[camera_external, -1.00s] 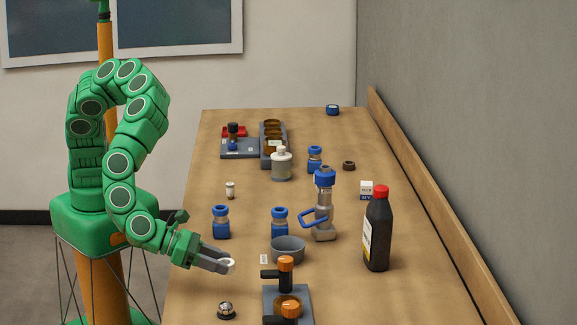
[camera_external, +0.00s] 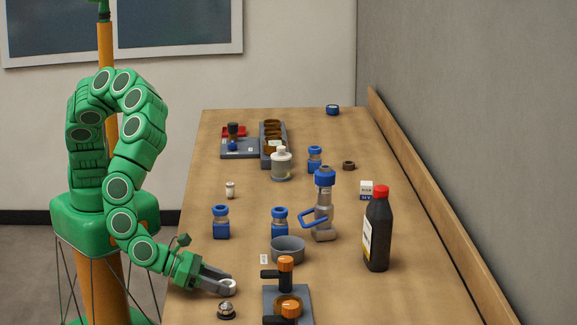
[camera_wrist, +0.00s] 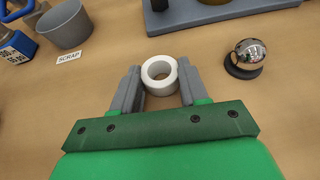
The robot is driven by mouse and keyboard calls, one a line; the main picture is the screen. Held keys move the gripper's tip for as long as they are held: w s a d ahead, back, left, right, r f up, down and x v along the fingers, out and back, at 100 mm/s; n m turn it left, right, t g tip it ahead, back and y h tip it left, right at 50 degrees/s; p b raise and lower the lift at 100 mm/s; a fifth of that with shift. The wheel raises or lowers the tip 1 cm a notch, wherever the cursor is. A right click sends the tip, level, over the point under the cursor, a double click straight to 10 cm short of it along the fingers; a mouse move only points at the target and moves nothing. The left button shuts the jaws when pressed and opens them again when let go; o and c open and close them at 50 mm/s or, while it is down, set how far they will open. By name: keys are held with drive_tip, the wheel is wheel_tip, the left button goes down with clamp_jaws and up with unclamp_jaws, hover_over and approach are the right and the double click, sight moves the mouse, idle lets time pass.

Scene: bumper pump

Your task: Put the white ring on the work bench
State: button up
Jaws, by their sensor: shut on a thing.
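The white ring (camera_wrist: 146,83) sits between the two grey fingertips of my gripper (camera_wrist: 160,84) in the wrist view. My gripper is shut on its sides, and the ring's hole faces up toward the camera. In the external view the ring (camera_external: 229,284) shows at the tip of my gripper (camera_external: 227,284), low over the near left part of the wooden work bench (camera_external: 340,290). I cannot tell whether the ring touches the bench top.
A shiny metal ball on a dark base (camera_external: 226,310) stands close by, to the right in the wrist view (camera_wrist: 250,55). A grey bowl (camera_external: 288,250) stands beside a "SCRAP" label (camera_wrist: 69,57). A grey plate with orange-and-black parts (camera_external: 286,290) lies to the right. Bare bench surrounds the ring.

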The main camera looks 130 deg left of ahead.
drive_tip(key=shift+f, duration=0.15)
drive_tip(key=o, duration=1)
drive_tip(key=shift+r, duration=0.2)
drive_tip(key=v, duration=1.2)
drive_tip(key=shift+s, duration=0.1)
